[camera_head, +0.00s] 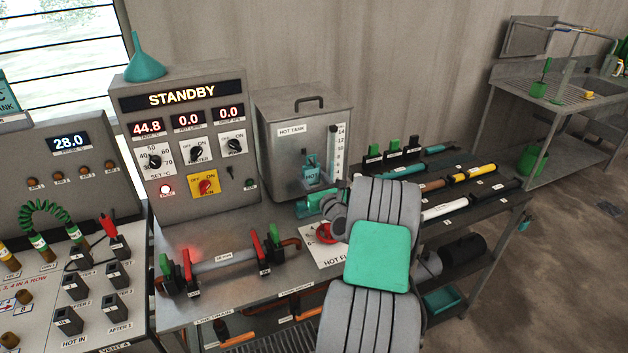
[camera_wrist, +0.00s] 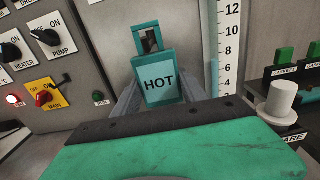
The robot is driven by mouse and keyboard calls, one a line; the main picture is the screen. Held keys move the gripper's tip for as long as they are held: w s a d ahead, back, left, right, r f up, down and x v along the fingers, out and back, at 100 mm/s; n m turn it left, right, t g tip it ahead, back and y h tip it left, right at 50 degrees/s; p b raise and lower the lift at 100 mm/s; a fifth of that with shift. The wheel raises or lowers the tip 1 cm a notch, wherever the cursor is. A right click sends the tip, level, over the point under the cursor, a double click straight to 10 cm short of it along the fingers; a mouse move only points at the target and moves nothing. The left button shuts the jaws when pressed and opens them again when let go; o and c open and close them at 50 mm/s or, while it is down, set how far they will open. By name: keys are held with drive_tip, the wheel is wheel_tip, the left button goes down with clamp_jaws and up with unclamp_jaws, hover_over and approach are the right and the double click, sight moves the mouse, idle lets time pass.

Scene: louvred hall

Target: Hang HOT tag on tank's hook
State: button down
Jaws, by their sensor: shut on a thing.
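The HOT tag (camera_head: 311,174) is a teal plate with a frame-like loop on top, upright in front of the tank's front face. In the wrist view the HOT tag (camera_wrist: 160,88) faces me, its loop open over something dark. My gripper (camera_head: 318,192) is low at the tank front, shut on the tag, with grey fingers around its lower part in the wrist view (camera_wrist: 162,100). The grey metal tank (camera_head: 275,160) carries a HOT TANK label and a lid handle. The hook is not clear; I cannot tell whether the loop is around it.
A level scale (camera_head: 337,150) runs up the tank's right side. The control panel (camera_head: 190,130) reading STANDBY stands left of the tank. A pipe with red and green valve handles (camera_head: 225,262) lies on the bench. A rack of coloured tubes (camera_head: 450,180) is at right.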

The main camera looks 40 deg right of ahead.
drive_tip(key=shift+w+d, duration=0.15)
drive_tip(key=shift+w, duration=0.4)
idle(0.4)
drive_tip(key=shift+f+b, duration=0.35)
drive_tip(key=shift+f, duration=0.35)
drive_tip(key=c, duration=0.6)
unclamp_jaws()
drive_tip(key=shift+o, duration=0.2)
